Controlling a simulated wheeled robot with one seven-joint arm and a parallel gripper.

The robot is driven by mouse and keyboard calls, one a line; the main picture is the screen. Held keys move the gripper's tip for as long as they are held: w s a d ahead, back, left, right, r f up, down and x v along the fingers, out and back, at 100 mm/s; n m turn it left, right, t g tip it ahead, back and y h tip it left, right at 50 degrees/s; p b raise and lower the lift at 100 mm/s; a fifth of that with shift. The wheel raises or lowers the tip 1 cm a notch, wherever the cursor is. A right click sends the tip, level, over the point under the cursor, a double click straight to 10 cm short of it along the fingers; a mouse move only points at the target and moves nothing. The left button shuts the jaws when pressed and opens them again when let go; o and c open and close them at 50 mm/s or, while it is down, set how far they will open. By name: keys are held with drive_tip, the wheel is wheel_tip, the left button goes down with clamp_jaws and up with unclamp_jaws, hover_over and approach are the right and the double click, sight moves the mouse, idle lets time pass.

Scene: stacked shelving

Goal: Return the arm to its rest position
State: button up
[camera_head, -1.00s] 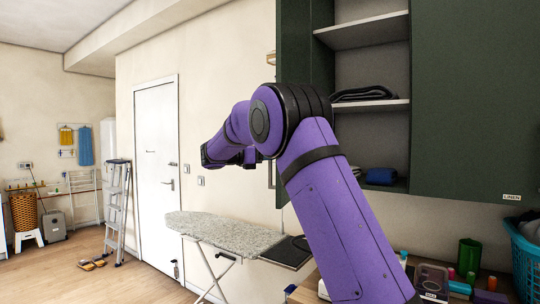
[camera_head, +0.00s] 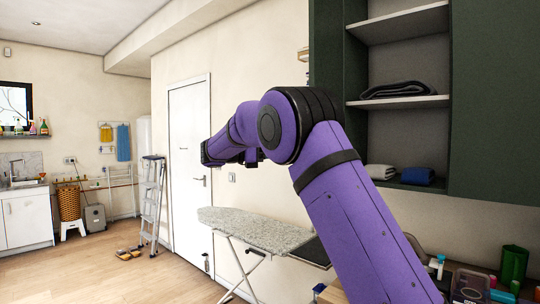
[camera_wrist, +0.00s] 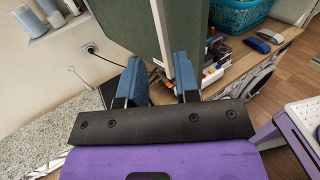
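My arm (camera_head: 365,225) is purple with black joints and reaches up and to the left across the head view, bent at a raised black elbow. Its far end points away to the left, and the fingers cannot be made out there. In the wrist view my gripper (camera_wrist: 160,82) has its two blue fingers spread apart with a gap between them. A green cabinet panel (camera_wrist: 125,30) with a pale edge shows beyond the fingers. I see nothing clearly held, and I cannot tell how far the panel is from the fingertips.
An ironing board (camera_head: 255,230) stands below the arm. A stepladder (camera_head: 152,200) is near the white door (camera_head: 190,165). Floor at left is mostly free.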

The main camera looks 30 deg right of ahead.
drive_tip(key=s+d+f+m+t+y, duration=0.25)
drive_tip(key=s+y, duration=0.25)
drive_tip(key=s, duration=0.5)
drive_tip(key=s+d+f+m+t+y, duration=0.1)
drive_tip(key=s+m+y, duration=0.25)
drive_tip(key=s, duration=0.75)
drive_tip(key=s+a+f+m+t+y, duration=0.1)
drive_tip(key=s+a+f+m+y, duration=0.2)
drive_tip(key=s, duration=0.5)
drive_tip(key=s+a+f+m+t+y, duration=0.2)
drive_tip(key=s+a+f+m+y, duration=0.1)
drive_tip(key=s, duration=0.4)
drive_tip(key=s+a+f+m+t+y, duration=0.1)
drive_tip(key=s+a+f+m+y, duration=0.2)
drive_tip(key=s, duration=0.5)
wheel_tip(320, 180, down, 2)
drive_tip(key=a+m, duration=0.1)
drive_tip(key=a, duration=0.1)
drive_tip(key=shift+s+a, duration=0.3)
drive_tip(key=shift+a, duration=0.05)
drive_tip(key=shift+d+f, duration=0.1)
drive_tip(key=shift+d, duration=0.05)
